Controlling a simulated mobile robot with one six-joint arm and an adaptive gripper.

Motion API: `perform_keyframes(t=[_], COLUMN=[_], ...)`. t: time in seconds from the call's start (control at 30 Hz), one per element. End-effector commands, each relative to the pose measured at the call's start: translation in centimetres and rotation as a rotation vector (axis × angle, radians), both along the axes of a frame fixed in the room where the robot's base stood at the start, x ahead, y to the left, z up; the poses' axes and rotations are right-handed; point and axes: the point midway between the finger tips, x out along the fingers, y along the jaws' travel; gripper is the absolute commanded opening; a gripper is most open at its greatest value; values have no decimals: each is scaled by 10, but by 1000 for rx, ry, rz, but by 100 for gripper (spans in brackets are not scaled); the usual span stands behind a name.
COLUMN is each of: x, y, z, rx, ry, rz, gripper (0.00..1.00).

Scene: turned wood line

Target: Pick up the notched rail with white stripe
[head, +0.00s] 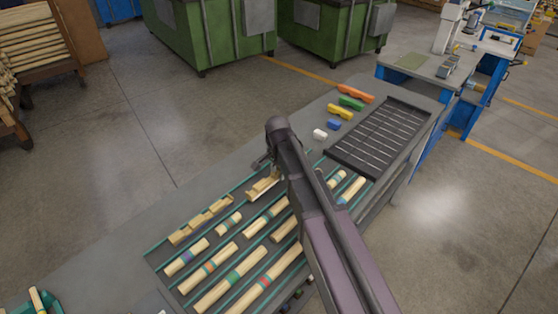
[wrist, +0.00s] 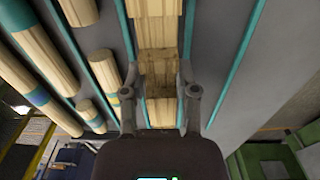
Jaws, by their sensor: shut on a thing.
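A pale wooden notched rail (head: 264,186) lies near the back of the slotted rack, partly hidden by my arm in the head view. In the wrist view the rail (wrist: 157,35) runs between two teal strips, with a darker notched part between my fingers. My gripper (wrist: 161,92) is shut on this rail, one finger on each side. In the head view my gripper (head: 262,165) is mostly hidden behind my wrist. I cannot clearly make out a white stripe. Another notched rail (head: 200,220) lies to the left in the same row.
Several round dowels with coloured bands (head: 230,280) lie in the rack's rows in front. A black slotted tray (head: 380,138) is at the right end of the bench. The bench's left back strip is clear.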

Motion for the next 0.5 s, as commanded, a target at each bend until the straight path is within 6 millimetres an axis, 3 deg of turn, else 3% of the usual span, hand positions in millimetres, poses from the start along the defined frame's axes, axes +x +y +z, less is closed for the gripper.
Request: perform_keyframes(t=[0.03,0.2,0.5], x=[-14,-37,-51], y=[-1,-1,0], z=[2,4,5], rx=[0,0,0], ry=[0,0,0], rz=[2,1,0], gripper=[0,0,0])
